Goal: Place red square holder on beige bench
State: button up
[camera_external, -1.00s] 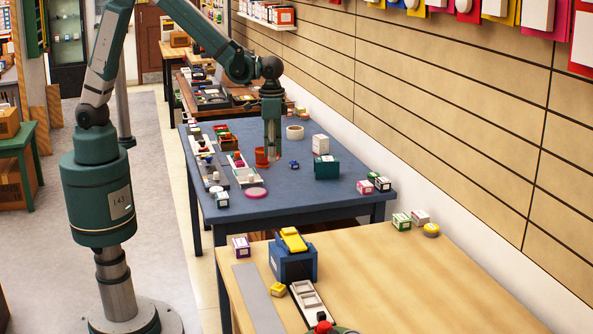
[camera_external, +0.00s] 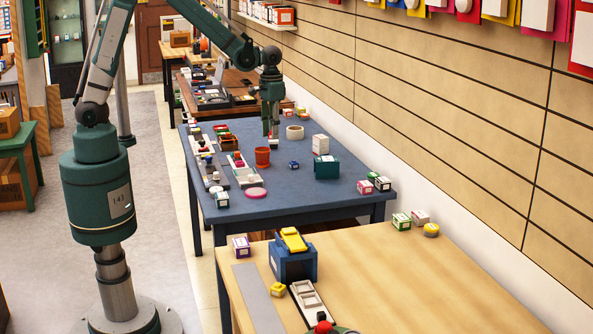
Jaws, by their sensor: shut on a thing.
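My gripper (camera_external: 270,134) hangs over the back part of the blue table, above and behind an orange-red cup (camera_external: 262,157). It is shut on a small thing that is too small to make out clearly. A reddish-brown square holder (camera_external: 229,142) sits at the left of the blue table, left of my gripper. The beige bench (camera_external: 420,285) is the light wooden one in the foreground, far from my gripper.
The blue table (camera_external: 300,205) carries grey trays, a white ring (camera_external: 295,132), a green box (camera_external: 326,167) and small boxes. A blue block with a yellow top (camera_external: 293,258) and a white tray (camera_external: 312,302) stand on the beige bench's left. Its middle is clear.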

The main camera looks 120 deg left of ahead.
jog(key=s+a+n, duration=0.5)
jog(key=s+a, duration=1)
jog(key=s, duration=0.2)
jog(key=shift+s+d+f+p, duration=0.1)
jog(key=shift+s+f+p, duration=0.05)
jog(key=shift+f, duration=1.1)
jog(key=shift+s+d+f+p, duration=0.1)
jog(key=shift+f+p, duration=0.05)
jog(key=shift+f, duration=1.1)
jog(key=shift+f, duration=0.1)
jog(key=shift+f+b, duration=0.3)
jog(key=shift+f, duration=2.75)
jog(key=shift+f, duration=1.85)
jog(key=shift+f+b, duration=0.1)
jog(key=shift+b, duration=0.2)
